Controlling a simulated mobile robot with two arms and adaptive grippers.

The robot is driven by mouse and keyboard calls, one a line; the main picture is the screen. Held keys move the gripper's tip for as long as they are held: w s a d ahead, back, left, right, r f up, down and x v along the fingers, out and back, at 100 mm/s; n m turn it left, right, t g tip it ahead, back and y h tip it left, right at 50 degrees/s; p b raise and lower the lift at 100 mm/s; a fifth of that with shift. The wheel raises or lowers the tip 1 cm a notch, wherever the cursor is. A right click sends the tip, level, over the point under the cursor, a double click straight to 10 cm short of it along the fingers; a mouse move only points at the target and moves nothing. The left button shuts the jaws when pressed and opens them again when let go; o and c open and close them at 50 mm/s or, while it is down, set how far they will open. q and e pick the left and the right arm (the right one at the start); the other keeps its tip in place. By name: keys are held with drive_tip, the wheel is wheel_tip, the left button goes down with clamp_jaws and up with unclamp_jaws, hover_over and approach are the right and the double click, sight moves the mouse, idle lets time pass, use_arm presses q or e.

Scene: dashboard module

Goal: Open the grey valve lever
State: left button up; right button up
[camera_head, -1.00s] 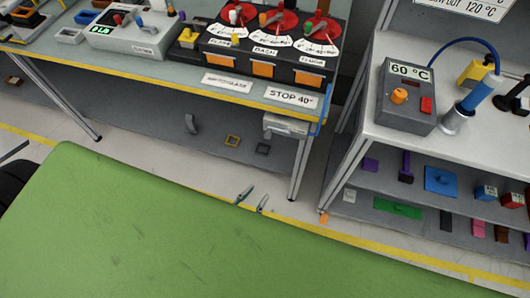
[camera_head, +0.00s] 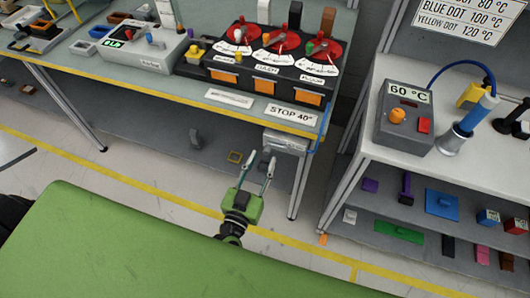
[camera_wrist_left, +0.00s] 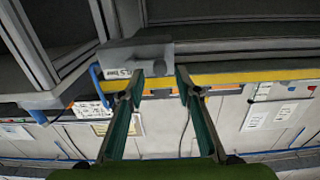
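The black dashboard module (camera_head: 224,76) stands on the left table in the head view. It has several red dials with small levers. A pale grey or white lever (camera_head: 239,36) is on the leftmost red dial, an orange one (camera_head: 266,39) on the middle dial, and a green one (camera_head: 310,47) on the right dial. My left gripper (camera_head: 262,163) is in front of the table, below its yellow front edge and well apart from the module. Its two fingers are spread and empty. My right gripper is not visible.
The table's yellow edge (camera_head: 175,85) and a grey box under its right corner (camera_head: 286,142) are near my left gripper. A "STOP 40" sign (camera_head: 291,113) lies before the module. A 60 °C unit (camera_head: 405,118) stands on the right table.

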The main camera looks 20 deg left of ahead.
sight(266, 153)
use_arm(q)
drive_tip(key=shift+w, duration=1.6)
clamp_jaws()
drive_tip(key=shift+f, duration=0.1)
drive_tip(key=d+f+n+b, duration=0.5)
drive_tip(key=n+b, duration=0.3)
drive_tip(key=n, duration=1)
drive_tip(key=shift+s, duration=0.15)
